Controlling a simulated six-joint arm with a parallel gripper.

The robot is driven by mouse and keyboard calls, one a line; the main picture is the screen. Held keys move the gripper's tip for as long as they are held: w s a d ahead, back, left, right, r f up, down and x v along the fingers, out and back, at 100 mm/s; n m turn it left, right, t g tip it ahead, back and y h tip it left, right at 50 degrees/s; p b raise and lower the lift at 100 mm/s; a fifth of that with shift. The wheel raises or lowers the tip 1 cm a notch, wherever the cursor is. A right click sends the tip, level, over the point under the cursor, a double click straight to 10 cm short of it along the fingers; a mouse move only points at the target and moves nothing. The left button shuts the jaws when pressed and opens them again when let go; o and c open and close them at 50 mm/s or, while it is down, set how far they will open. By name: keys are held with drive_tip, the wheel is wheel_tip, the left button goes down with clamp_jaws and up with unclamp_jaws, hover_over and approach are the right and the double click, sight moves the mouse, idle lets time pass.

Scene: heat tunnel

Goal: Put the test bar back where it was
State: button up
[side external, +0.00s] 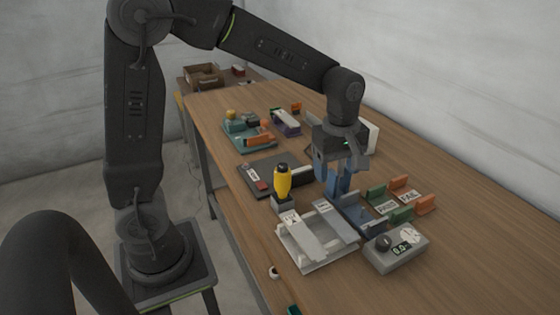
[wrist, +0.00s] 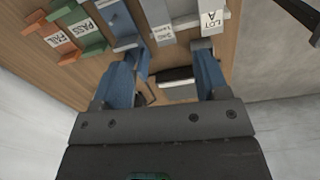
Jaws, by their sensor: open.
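My gripper (side external: 338,188) is open above the table, just behind the blue-grey holder, with nothing seen between its blue fingers in the side view. In the wrist view its fingers (wrist: 170,85) are spread apart, and a pale block with a black top (wrist: 178,83) shows between them, apparently farther off. A grey bar-shaped piece with a small white label (side external: 336,221) lies at the right of the white tray. A lighter bar (side external: 304,239) lies in that tray. I cannot tell which piece is the test bar.
The white tray (side external: 316,266) carries a LOT A label (wrist: 211,20). To its right are the blue-grey holder (side external: 362,216), green PASS rack (side external: 400,212), orange FAIL rack (side external: 425,204) and a grey dial box (side external: 396,249). A yellow-and-black tool (side external: 282,182) stands upright left of my gripper.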

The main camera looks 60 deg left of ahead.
drive_tip(key=s+r+m+t, duration=0.2)
drive_tip(key=s+r+m, duration=0.1)
drive_tip(key=s+m, duration=0.5)
drive_tip(key=s+r+m+t, duration=0.3)
drive_tip(key=s+m, duration=0.5)
drive_tip(key=s, duration=0.1)
drive_tip(key=shift+a+r, duration=0.2)
drive_tip(key=shift+a, duration=0.25)
